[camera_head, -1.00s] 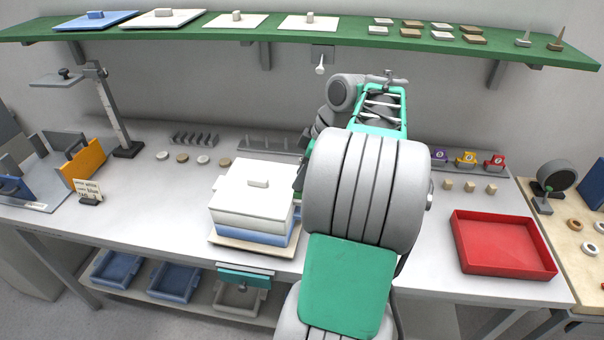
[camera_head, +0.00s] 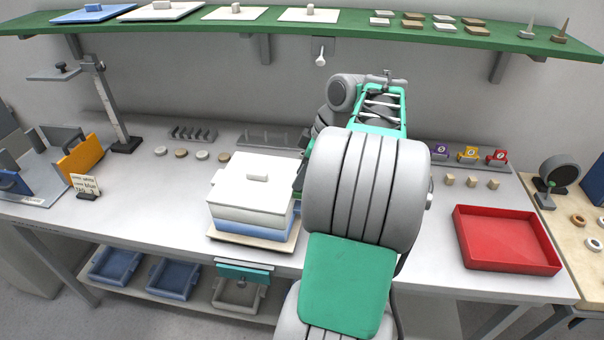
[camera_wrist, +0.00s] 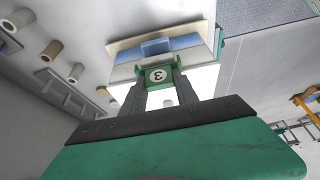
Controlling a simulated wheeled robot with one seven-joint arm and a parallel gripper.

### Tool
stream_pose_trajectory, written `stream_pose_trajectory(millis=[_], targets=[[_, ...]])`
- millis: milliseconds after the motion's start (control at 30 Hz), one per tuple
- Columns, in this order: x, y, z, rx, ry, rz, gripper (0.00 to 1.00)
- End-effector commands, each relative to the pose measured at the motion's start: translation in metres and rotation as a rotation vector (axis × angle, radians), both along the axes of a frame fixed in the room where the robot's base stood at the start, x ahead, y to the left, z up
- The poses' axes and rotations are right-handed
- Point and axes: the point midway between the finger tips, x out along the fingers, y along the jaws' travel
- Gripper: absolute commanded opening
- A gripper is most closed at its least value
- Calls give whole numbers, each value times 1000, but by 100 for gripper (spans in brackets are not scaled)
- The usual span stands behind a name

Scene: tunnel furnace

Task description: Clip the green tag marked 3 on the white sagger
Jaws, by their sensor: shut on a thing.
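The white sagger (camera_head: 245,214) with its knobbed lid sits on the blue sagger (camera_head: 245,229) on a thin board near the front of the table. In the wrist view the stack appears upside down, with the white sagger (camera_wrist: 200,57) below the blue band (camera_wrist: 185,42). My gripper (camera_wrist: 159,82) is shut on the green tag marked 3 (camera_wrist: 158,75). The tag is in front of the white sagger's side; I cannot tell whether it touches the wall. In the head view my arm hides the gripper and the tag.
Purple, yellow and red tags (camera_head: 468,154) stand on a rack to the right. A red tray (camera_head: 508,240) is at the front right. A small card stand (camera_head: 86,185) and an upright post (camera_head: 115,105) are on the left. A green shelf (camera_head: 340,22) runs above.

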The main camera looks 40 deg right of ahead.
Motion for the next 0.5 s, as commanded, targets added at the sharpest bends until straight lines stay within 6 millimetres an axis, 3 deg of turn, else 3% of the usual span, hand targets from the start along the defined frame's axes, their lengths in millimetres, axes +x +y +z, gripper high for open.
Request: stream_pose_trajectory(millis=[500], targets=[[0,0,-11,0,0,0,0]])
